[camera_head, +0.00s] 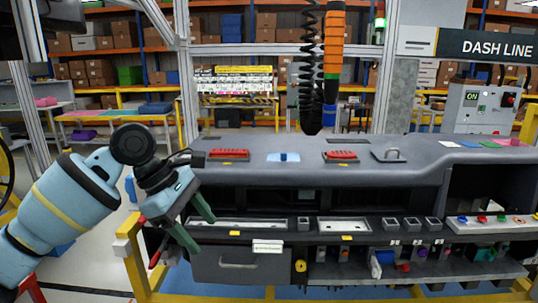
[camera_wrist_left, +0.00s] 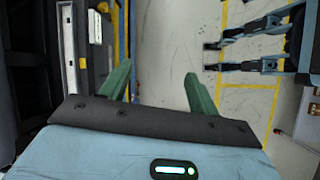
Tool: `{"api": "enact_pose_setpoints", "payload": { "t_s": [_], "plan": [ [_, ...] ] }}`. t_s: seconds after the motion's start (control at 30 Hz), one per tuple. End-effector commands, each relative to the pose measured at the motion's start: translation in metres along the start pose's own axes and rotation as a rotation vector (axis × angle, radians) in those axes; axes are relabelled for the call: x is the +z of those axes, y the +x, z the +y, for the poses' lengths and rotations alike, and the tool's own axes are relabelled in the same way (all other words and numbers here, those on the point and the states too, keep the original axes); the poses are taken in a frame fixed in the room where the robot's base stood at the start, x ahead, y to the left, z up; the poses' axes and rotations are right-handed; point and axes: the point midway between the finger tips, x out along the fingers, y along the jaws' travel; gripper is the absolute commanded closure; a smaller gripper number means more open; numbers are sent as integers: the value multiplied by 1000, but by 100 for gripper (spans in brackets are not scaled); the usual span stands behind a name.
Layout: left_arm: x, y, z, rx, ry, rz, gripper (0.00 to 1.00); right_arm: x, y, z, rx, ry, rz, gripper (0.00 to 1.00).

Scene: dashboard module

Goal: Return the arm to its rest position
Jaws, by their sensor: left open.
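My left gripper (camera_head: 205,236) is in front of the left end of the dashboard module (camera_head: 270,160). Its two green fingers are spread, with nothing between them. The fingers overlap the module's left front edge in the head view; I cannot tell the exact gap. In the left wrist view the open fingers (camera_wrist_left: 158,70) have bare floor between and beyond them, and the module's edge is at the left. My left arm comes in from the left side. My right gripper is not seen in the head view.
The module carries red parts (camera_head: 229,154) and a blue part (camera_head: 283,157) on top. A drawer (camera_head: 238,264) is below. A yellow frame post (camera_head: 127,250) stands close to my left gripper. A tool with a coiled black cable (camera_head: 311,70) hangs above.

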Motion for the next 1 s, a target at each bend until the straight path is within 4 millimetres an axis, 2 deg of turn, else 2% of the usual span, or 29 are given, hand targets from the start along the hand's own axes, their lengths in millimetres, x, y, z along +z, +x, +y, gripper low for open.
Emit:
{"api": "enact_pose_setpoints", "payload": {
  "t_s": [0.03, 0.27, 0.4, 0.53, 0.77, 1.0],
  "plan": [
    [-3, 20, 0, 9, 37, -18, 39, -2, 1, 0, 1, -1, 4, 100],
    [-20, 113, 1, 131, 264, -85, 39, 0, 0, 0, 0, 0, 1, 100],
    [-32, 166, -7, 228, 401, -98, 39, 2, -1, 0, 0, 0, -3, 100],
    [-44, 210, -20, 321, 521, -82, 39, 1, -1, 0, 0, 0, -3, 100],
    [-73, 276, -58, 470, 716, 20, 39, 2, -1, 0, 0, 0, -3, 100],
    [-109, 326, -118, 559, 917, 225, 39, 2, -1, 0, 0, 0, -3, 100]
  ]
}}
